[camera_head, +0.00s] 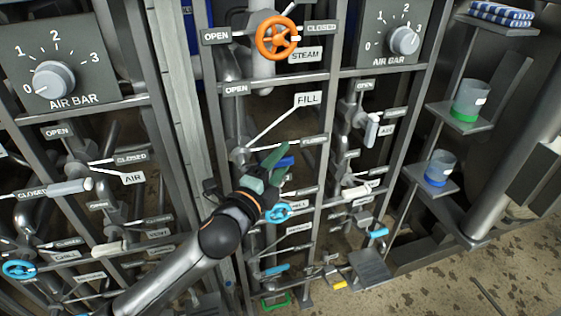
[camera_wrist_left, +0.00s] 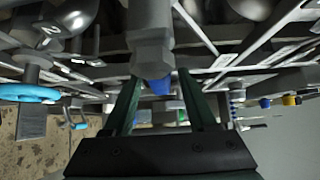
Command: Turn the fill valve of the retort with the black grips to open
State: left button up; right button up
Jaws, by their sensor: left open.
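The FILL label (camera_head: 307,100) is on the middle panel, with a thin pointer line running to a grey valve body (camera_head: 240,155). A blue lever end (camera_head: 286,161) shows right of that body, below the CLOSED plate (camera_head: 314,140); the OPEN plate (camera_head: 236,89) is above. My left gripper (camera_head: 279,163) has green fingers, open around or just in front of the blue end. In the left wrist view, a blue tip (camera_wrist_left: 159,86) under a grey fitting (camera_wrist_left: 151,45) lies between the fingers (camera_wrist_left: 160,98); contact cannot be told. Black grips are not clearly seen. My right gripper is not in view.
An orange STEAM wheel (camera_head: 277,38) is above, and a blue wheel (camera_head: 278,212) is close below my gripper. AIR BAR dials (camera_head: 403,40) flank the panel. Shelves at right hold jars (camera_head: 470,98). Frame bars and label plates crowd the space.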

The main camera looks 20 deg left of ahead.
pick_arm(q)
jog(key=shift+c, duration=0.2)
grip_shut()
dwell(1.1)
